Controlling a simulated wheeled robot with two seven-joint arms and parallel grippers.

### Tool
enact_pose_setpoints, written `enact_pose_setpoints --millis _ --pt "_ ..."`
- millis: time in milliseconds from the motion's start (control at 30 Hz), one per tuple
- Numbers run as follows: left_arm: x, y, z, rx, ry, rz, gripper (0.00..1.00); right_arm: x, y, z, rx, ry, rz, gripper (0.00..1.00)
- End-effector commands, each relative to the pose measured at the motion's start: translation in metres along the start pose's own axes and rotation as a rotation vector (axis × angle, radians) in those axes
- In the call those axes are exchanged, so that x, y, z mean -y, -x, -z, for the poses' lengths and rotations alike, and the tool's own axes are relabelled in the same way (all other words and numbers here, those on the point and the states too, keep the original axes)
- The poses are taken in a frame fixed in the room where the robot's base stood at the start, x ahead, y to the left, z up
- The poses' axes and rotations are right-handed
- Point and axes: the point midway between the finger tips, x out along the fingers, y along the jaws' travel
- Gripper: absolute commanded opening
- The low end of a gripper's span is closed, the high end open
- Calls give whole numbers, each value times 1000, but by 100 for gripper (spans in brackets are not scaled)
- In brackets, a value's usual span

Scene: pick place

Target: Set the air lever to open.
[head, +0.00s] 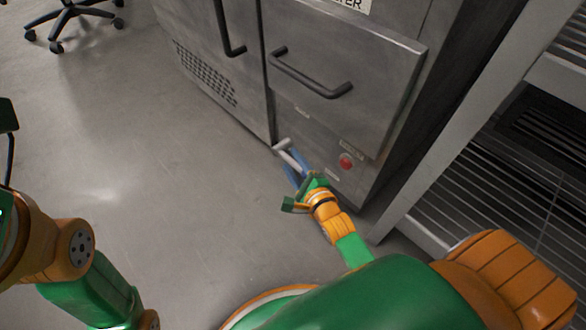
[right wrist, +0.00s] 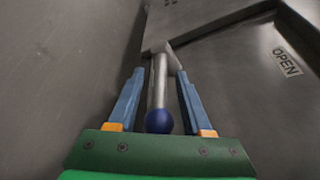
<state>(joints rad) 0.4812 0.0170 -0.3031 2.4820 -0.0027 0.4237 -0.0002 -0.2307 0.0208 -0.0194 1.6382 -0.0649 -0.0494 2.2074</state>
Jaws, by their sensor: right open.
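The air lever is a metal rod with a dark blue ball knob, on the lower front of a steel cabinet. In the head view the lever (head: 283,145) shows as a pale rod in front of my right gripper (head: 297,163). In the right wrist view the lever (right wrist: 160,82) lies between the two blue fingers of my right gripper (right wrist: 160,72), with the knob near the palm. The fingers are open, with a small gap on each side of the rod. An "OPEN" label (right wrist: 286,62) is on the panel to the right of the lever. My left gripper is out of view.
The steel cabinet (head: 225,75) has dark bar handles (head: 310,82) above the lever. A red button (head: 346,161) is to the lever's right. A slatted metal rack (head: 440,205) stands at the right. The grey floor at the left is clear; a wheeled chair (head: 70,14) is far back.

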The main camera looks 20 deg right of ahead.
Motion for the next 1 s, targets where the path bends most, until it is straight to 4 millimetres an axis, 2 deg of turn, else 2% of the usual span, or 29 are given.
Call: enact_pose_setpoints --millis 267,367,400,467,1000 --pt "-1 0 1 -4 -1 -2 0 0 -5 0 -1 1 -1 50" --pt "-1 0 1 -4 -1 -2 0 0 -5 0 -1 1 -1 25" --pt "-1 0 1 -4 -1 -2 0 0 -5 0 -1 1 -1 14" --pt "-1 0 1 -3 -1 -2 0 0 -5 0 -1 2 -1 0" --pt "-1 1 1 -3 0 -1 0 0 -4 2 -5 4 -2 0"
